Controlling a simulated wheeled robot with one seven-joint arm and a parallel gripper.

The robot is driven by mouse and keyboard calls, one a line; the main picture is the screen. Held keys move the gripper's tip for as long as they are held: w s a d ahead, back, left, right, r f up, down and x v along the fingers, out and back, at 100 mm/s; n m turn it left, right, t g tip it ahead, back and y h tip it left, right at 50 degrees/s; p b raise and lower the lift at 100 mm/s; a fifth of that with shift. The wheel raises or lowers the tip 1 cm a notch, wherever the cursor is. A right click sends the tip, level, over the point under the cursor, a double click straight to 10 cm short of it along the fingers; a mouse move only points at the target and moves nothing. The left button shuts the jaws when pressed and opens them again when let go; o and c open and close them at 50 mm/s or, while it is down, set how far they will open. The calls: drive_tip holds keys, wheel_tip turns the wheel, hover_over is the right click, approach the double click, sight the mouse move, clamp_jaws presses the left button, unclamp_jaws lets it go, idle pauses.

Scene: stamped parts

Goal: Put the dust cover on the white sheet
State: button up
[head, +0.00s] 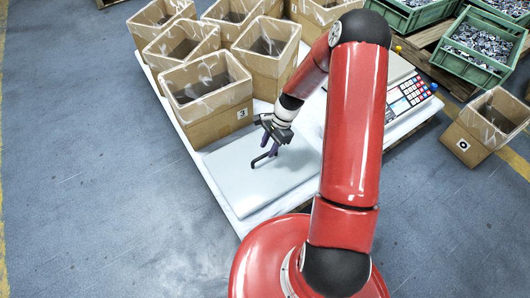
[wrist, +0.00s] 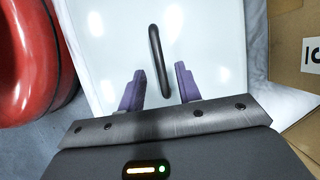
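The dust cover appears to be the pale, flat, box-like panel (head: 228,172) with a dark bar handle (head: 262,159). It lies at the near left of the white-covered platform, and its pale top (wrist: 112,45) fills the middle of the wrist view. My gripper (head: 271,145) is over it, fingers pointing down. In the wrist view the purple fingers (wrist: 160,78) are apart, with the near end of the handle (wrist: 154,45) between them and gaps on both sides. The white sheet (head: 255,207) shows as the platform's covering around the panel; my arm hides part of it.
Several open cartons lined with clear film, such as the one marked 3 (head: 208,118), stand behind the panel. A scale with a keypad (head: 408,95) is right of my arm. Green crates of parts (head: 477,47) and another carton (head: 487,128) stand farther right. Floor left is clear.

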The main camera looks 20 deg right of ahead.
drive_tip(key=s+r+n+t+h, duration=0.15)
drive_tip(key=s+r+n, duration=0.25)
drive_tip(key=r, duration=1)
drive_tip(key=s+r+n+t+h, duration=0.1)
drive_tip(key=s+r+n+h, duration=0.2)
drive_tip(key=r, duration=1.1)
drive_tip(key=s+r+n+t, duration=0.2)
drive_tip(key=s+r+n, duration=0.1)
drive_tip(key=s, duration=0.4)
drive_tip(key=s+a+r+n+t, duration=0.1)
drive_tip(key=s+r+n+t, duration=0.1)
drive_tip(key=s+r+n, duration=0.2)
drive_tip(key=s+r, duration=0.2)
drive_tip(key=s, duration=0.2)
drive_tip(key=shift+s+r+p, duration=0.15)
drive_tip(key=shift+s+p, duration=0.1)
drive_tip(key=shift+p, duration=0.15)
